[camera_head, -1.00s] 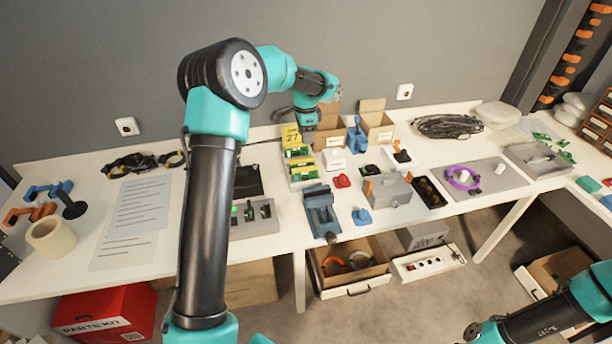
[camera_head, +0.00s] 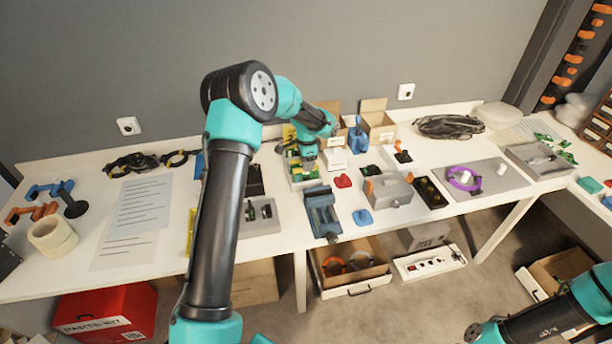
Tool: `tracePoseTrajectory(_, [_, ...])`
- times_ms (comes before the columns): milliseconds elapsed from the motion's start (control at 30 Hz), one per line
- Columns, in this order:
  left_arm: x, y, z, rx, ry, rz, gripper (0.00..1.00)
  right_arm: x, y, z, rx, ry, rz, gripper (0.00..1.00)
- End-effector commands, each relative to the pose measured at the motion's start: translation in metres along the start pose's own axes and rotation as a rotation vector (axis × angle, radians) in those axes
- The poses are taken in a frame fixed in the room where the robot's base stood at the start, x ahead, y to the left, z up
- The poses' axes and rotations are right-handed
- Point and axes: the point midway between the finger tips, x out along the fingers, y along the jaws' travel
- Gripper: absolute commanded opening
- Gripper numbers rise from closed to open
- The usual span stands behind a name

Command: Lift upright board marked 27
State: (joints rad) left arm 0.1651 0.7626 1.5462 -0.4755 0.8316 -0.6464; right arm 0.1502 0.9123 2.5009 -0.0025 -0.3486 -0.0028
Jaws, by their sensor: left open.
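A white tray of upright green boards (camera_head: 294,168) stands on the white table, left of the brown cartons. A strip of the yellow sign (camera_head: 288,132) shows behind my left arm; its number 27 is hidden now. My left gripper (camera_head: 309,166) is open and points down over the right part of the tray, close to the boards. Its wrist covers part of them. I cannot tell whether the fingers straddle a board or touch one. My right gripper is out of view; only part of my right arm shows at lower right.
A blue vise (camera_head: 321,212) stands in front of the tray, with a small red piece (camera_head: 343,181) to its right. A white box (camera_head: 335,160) and open cartons (camera_head: 377,122) stand close on the right. A grey tray (camera_head: 259,216) lies front left.

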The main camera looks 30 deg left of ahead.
Motion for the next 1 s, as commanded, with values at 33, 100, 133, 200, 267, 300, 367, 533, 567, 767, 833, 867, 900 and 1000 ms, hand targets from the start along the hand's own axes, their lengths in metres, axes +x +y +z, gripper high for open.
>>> tracePoseTrajectory(33, [0.0, 0.0, 0.0, 0.0, 0.0, 0.0, 0.45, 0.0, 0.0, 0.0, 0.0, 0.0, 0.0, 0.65])
tracePoseTrajectory(100, [0.0, 0.0, 0.0, 0.0, 0.0, 0.0, 0.45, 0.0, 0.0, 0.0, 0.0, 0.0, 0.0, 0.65])
tracePoseTrajectory(133, [0.0, 0.0, 0.0, 0.0, 0.0, 0.0, 0.45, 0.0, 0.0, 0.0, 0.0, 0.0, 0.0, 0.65])
tracePoseTrajectory(200, [0.002, 0.0, 0.0, 0.0, 0.0, 0.001, 0.45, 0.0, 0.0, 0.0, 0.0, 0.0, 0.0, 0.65])
tracePoseTrajectory(267, [0.007, 0.0, 0.001, 0.0, 0.0, 0.001, 0.45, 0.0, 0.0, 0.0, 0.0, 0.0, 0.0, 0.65])
tracePoseTrajectory(300, [0.011, -0.001, 0.001, 0.0, 0.0, 0.001, 0.45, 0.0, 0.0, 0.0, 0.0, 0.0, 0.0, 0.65])
tracePoseTrajectory(367, [0.018, -0.001, 0.001, 0.001, -0.001, 0.002, 0.45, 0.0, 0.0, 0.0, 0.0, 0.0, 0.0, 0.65])
tracePoseTrajectory(533, [0.042, -0.002, 0.003, 0.001, -0.002, 0.002, 0.45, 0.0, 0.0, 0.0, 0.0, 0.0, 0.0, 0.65])
tracePoseTrajectory(567, [0.045, -0.002, 0.003, 0.001, -0.002, 0.002, 0.45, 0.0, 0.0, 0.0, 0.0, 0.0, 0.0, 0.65])
tracePoseTrajectory(767, [0.052, -0.002, 0.002, 0.0, 0.001, 0.0, 0.45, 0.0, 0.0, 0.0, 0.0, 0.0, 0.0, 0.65])
tracePoseTrajectory(833, [0.052, -0.002, 0.002, 0.0, 0.001, 0.0, 0.45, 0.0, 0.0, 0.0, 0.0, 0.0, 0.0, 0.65])
tracePoseTrajectory(867, [0.052, -0.002, 0.002, 0.0, 0.001, 0.0, 0.45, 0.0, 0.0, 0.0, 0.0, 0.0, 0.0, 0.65])
tracePoseTrajectory(900, [0.052, -0.002, 0.002, 0.0, 0.001, 0.0, 0.45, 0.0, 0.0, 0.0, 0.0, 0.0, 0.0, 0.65])
tracePoseTrajectory(1000, [0.052, -0.002, 0.002, 0.0, 0.001, 0.0, 0.45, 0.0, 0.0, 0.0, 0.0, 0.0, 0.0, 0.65])
